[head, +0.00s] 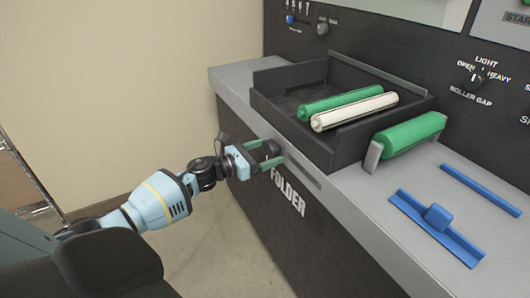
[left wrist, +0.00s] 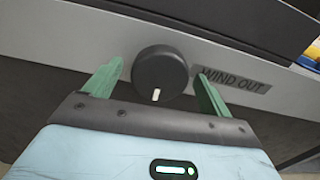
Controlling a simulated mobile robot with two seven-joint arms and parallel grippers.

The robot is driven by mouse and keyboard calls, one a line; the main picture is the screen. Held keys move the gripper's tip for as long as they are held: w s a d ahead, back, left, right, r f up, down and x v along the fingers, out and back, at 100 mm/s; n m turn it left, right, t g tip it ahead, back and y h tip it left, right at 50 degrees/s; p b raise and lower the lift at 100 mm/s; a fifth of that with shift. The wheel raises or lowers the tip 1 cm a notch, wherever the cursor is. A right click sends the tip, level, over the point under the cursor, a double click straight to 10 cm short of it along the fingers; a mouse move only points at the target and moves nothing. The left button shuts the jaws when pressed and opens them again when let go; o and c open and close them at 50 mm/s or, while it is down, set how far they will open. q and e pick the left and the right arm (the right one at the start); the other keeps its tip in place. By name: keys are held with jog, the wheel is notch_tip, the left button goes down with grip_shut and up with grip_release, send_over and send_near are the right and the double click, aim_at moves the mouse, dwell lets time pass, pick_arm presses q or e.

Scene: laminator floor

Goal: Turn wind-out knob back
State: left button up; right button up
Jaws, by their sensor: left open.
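The wind-out knob (left wrist: 160,70) is a round black knob with a white pointer mark at its lower edge, on the grey front edge of the machine. The label WIND OUT (left wrist: 235,79) is to its right. My left gripper (left wrist: 160,85) is open, with one green finger on each side of the knob. I see gaps between the fingers and the knob. In the head view my left gripper (head: 264,160) is at the front edge of the grey counter, and the knob is hidden there. My right gripper is not in view.
A black tray (head: 275,105) on the counter (head: 375,205) holds a green roller (head: 340,101) and a white roller (head: 355,111). Another green roller (head: 410,134), a blue bar (head: 481,188) and a blue handled tool (head: 437,222) are to the right. The floor below is clear.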

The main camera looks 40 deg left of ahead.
pick_arm(q)
jog(key=shift+c, duration=0.4)
jog(key=c, duration=0.9)
